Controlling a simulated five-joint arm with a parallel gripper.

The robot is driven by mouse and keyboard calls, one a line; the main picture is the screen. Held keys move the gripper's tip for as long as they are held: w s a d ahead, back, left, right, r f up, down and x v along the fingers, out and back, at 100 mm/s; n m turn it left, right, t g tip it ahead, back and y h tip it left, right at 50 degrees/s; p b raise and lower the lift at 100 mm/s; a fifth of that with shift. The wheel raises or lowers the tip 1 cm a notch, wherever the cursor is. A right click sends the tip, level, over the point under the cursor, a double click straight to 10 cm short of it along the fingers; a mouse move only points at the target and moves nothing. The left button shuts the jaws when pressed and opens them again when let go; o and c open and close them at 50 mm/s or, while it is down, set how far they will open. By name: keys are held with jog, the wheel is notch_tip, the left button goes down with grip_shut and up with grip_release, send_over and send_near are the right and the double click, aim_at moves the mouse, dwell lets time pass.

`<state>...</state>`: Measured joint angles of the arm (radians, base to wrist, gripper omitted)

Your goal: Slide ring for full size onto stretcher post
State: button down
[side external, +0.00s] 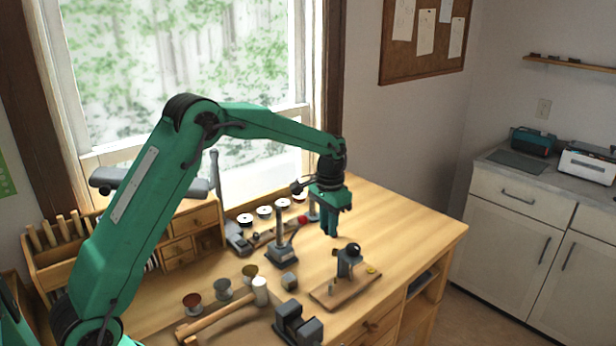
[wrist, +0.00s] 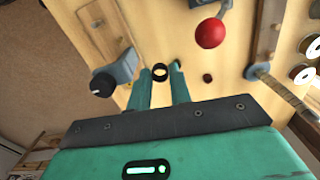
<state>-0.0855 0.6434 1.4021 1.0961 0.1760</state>
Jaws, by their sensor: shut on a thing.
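My gripper (side external: 332,230) points down above the workbench, between a grey upright post on a square foot (side external: 283,232) and a small wooden board. In the wrist view, its green fingers (wrist: 160,70) are closed on a small dark ring (wrist: 160,66), whose light opening shows. In the side view the ring is hidden by the fingers. The grey post stands to the left of my gripper, apart from it; I take it for the stretcher post, but cannot be sure. In the wrist view a red ball knob (wrist: 210,33) on a grey part shows above and right of the ring.
The board (side external: 335,292) carries a grey fixture with a black knob (side external: 352,250). Wooden drawers (side external: 190,235) stand behind. The bench's right side is clear.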

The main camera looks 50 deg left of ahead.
dwell(0.4)
notch_tip(320, 180, up, 16)
jog(key=s+a, duration=0.7)
jog(key=a, duration=0.4)
notch_tip(320, 180, down, 4)
jog(key=shift+f, duration=0.15)
dwell(0.4)
jog(key=shift+f, duration=0.15)
jog(key=shift+f, duration=2.25)
jog(key=shift+f, duration=1.65)
